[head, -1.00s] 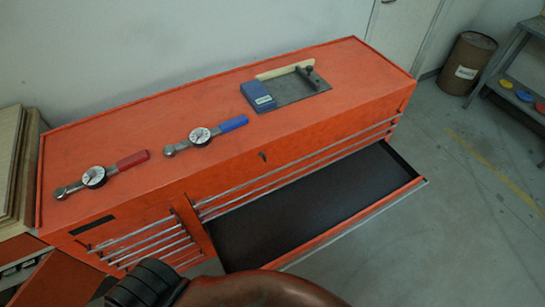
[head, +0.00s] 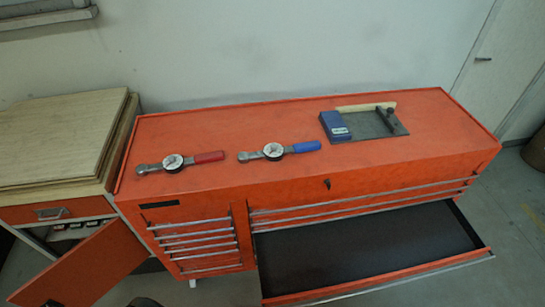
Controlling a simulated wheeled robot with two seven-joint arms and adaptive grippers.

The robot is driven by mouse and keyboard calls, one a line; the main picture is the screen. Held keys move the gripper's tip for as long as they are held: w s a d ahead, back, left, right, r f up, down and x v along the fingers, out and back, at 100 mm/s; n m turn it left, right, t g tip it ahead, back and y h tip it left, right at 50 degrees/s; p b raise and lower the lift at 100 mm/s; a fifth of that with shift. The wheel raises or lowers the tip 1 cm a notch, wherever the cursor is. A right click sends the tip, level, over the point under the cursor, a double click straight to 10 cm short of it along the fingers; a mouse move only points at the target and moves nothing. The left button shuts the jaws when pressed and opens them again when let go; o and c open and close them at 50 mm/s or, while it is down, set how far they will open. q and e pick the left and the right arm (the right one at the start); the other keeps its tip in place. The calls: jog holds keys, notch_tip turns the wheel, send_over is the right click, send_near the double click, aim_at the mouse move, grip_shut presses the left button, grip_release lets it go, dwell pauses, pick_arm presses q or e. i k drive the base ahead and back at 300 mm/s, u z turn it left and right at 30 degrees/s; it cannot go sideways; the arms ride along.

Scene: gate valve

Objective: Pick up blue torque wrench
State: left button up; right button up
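The blue torque wrench (head: 280,151) lies on top of the orange tool chest (head: 255,185), near its middle. Its blue handle points right, and its round dial and grey head are to the left. A red-handled torque wrench (head: 180,162) lies to its left, apart from it, also with its handle to the right. Neither of my grippers shows in the head view.
A blue box (head: 334,126) and a dark plate (head: 375,125) lie right of the wrenches. A long drawer (head: 365,250) stands open at the chest's front. A wooden-topped cabinet (head: 60,140) with its door (head: 85,265) open is at left.

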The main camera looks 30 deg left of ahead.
aim_at(243, 157)
jog(key=u, duration=0.7)
jog(key=k, duration=0.1)
jog(key=u, duration=0.15)
